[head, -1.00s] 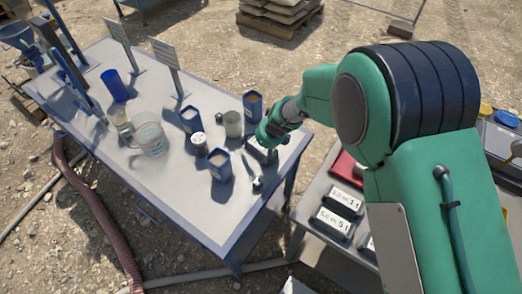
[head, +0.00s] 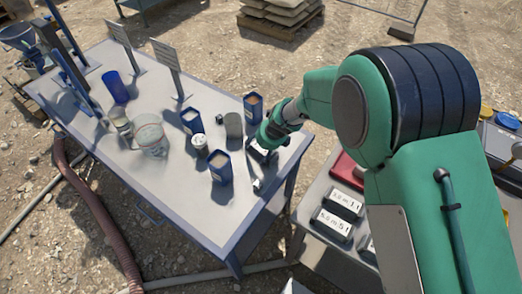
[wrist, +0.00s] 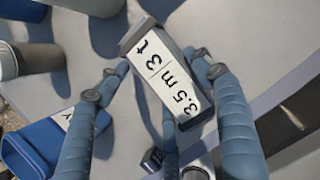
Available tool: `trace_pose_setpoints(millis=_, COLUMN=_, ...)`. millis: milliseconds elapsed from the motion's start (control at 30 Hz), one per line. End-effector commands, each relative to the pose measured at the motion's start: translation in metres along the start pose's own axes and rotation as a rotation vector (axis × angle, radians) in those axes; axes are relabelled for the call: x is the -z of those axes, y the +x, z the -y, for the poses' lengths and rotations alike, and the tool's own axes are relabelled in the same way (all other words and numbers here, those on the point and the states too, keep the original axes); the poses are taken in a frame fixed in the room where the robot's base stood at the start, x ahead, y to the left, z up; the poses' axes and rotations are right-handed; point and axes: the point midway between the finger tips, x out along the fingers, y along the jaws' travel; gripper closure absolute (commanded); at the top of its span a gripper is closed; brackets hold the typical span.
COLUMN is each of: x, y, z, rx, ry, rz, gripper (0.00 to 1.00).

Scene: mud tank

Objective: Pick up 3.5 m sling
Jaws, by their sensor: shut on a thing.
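The 3.5 m sling (wrist: 172,82) shows in the wrist view as a grey block with a white label reading "3.5 m 3 t". It sits tilted between the blue-grey fingers of my gripper (wrist: 163,78), which is shut on it. In the head view my gripper (head: 263,150) is at the right end of the blue-edged table, low over its top. There the sling is mostly hidden by the gripper. I cannot tell whether it still touches the table.
Blue containers (head: 221,168), a grey cup (head: 233,125) and a clear jug (head: 151,137) stand left of my gripper on the table (head: 190,205). Labelled blocks (head: 332,223) and a red item (head: 348,168) lie on a side table at right. The table's front middle is clear.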

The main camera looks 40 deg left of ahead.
Motion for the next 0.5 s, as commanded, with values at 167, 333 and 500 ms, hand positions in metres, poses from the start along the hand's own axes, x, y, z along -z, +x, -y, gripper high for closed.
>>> trace_pose_setpoints(millis=167, x=-0.002, y=-0.003, z=0.0, rx=0.001, ry=0.0, rz=0.001, gripper=0.73)
trace_pose_setpoints(millis=333, x=-0.006, y=-0.015, z=0.0, rx=0.001, ry=0.0, rz=0.001, gripper=0.73)
trace_pose_setpoints(millis=500, x=-0.016, y=-0.037, z=0.001, rx=0.002, ry=-0.001, rz=0.003, gripper=0.73)
